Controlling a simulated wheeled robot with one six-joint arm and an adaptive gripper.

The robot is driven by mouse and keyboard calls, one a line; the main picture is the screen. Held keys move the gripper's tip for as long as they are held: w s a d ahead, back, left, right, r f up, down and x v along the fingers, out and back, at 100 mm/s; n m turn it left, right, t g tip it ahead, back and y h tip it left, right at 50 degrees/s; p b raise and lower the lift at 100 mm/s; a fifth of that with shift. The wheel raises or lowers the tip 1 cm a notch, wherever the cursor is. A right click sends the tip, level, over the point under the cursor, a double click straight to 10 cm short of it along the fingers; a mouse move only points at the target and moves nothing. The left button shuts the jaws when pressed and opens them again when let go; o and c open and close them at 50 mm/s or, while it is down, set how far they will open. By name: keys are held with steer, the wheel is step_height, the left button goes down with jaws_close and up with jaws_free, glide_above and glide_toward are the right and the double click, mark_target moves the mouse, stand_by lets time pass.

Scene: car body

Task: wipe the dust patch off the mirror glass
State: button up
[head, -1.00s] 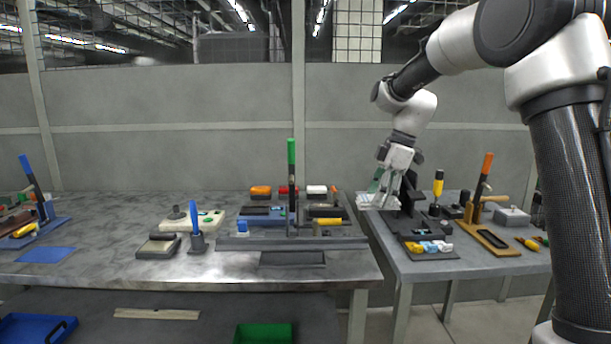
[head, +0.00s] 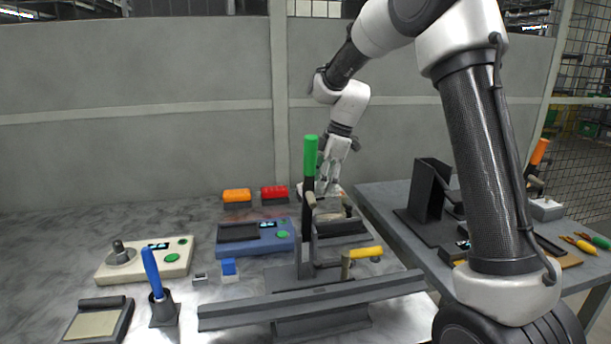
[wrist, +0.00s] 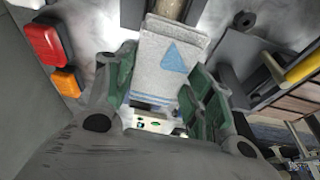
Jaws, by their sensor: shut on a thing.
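My gripper (head: 331,178) is over the back of the left table in the head view. In the wrist view its green-padded fingers (wrist: 163,72) are shut on a pale grey, fuzzy pad (wrist: 160,48) with a blue triangle and blue stripes. A dark upright stand (head: 428,188) is on the right table, well to the right of my gripper; its far side is hidden. I cannot make out the mirror glass or a dust patch in either view.
A red block (head: 273,192) and an orange block (head: 237,195) lie left of my gripper. A tall green-handled lever (head: 310,160) and a yellow-handled part (head: 362,253) stand in front. Blue (head: 280,236) and cream (head: 175,255) devices are further left. A gap separates the tables.

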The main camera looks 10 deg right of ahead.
steer(key=shift+w+a+f, duration=0.15)
steer(key=shift+w+f, duration=0.2)
steer(key=shift+f, duration=0.15)
glide_above(316, 218)
steer(key=d, duration=0.1)
steer(key=shift+f, duration=2.75)
steer(key=shift+f, duration=0.95)
steer(key=shift+d, duration=0.1)
